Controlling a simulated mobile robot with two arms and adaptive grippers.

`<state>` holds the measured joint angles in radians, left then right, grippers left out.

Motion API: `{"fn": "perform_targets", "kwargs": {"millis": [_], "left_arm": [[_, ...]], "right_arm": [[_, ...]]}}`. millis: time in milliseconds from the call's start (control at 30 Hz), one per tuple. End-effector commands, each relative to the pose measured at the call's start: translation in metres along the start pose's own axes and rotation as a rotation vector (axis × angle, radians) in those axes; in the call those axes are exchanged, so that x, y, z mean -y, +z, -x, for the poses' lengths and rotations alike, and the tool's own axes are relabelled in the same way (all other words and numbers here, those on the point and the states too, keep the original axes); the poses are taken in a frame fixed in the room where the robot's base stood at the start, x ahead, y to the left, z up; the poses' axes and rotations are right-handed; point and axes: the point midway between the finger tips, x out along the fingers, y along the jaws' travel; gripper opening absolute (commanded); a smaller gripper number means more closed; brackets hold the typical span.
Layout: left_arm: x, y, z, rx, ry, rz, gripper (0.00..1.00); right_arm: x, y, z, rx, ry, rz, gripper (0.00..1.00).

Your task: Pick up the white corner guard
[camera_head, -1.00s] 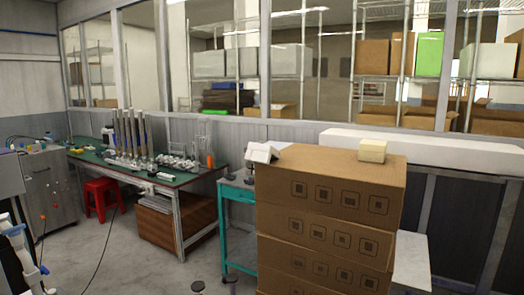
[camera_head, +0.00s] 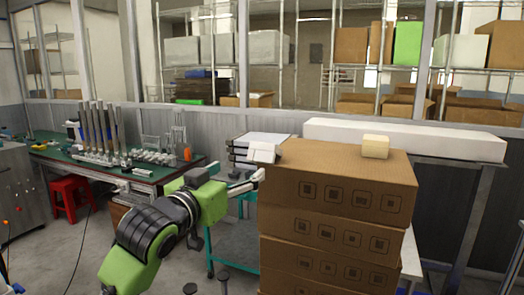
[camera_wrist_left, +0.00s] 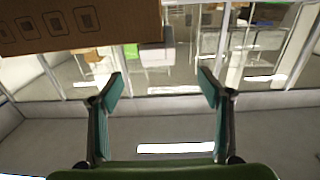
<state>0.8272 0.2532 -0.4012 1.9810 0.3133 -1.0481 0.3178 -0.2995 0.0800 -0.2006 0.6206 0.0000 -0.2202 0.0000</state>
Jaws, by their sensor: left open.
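A small white angled piece, which looks like the corner guard (camera_head: 262,152), rests at the left end of the top of a cardboard box stack (camera_head: 335,185). My left arm comes in from the lower left, and its gripper (camera_head: 250,183) is just below and left of the white piece, beside the box's left edge. The fingertips are hard to make out there. In the left wrist view, the gripper (camera_wrist_left: 160,87) is open with nothing between its teal pads. A box (camera_wrist_left: 80,25) shows at the top left; the guard does not show there. My right gripper is not in view.
A cream block (camera_head: 375,146) sits on the same box top. Pale flat layers (camera_head: 240,152) show behind the white piece. A teal-framed table (camera_head: 209,250) stands left of the boxes. A green workbench (camera_head: 140,173) with metal tubes is farther left. A long white beam (camera_head: 420,140) lies behind.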

Motion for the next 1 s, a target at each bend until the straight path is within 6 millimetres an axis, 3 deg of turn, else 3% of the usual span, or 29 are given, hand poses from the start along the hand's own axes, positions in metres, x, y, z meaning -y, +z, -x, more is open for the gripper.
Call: {"fn": "perform_targets", "kwargs": {"millis": [400, 767, 1000], "left_arm": [[-0.002, -0.005, -0.066, 0.000, 0.002, 0.001, 0.72], [-0.002, -0.005, -0.091, -0.002, 0.002, 0.000, 0.72], [-0.002, -0.006, -0.122, 0.000, 0.001, -0.001, 0.72]], "right_arm": [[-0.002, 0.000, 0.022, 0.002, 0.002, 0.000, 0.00], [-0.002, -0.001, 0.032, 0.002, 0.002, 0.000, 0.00], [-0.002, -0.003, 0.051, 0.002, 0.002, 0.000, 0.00]]}}
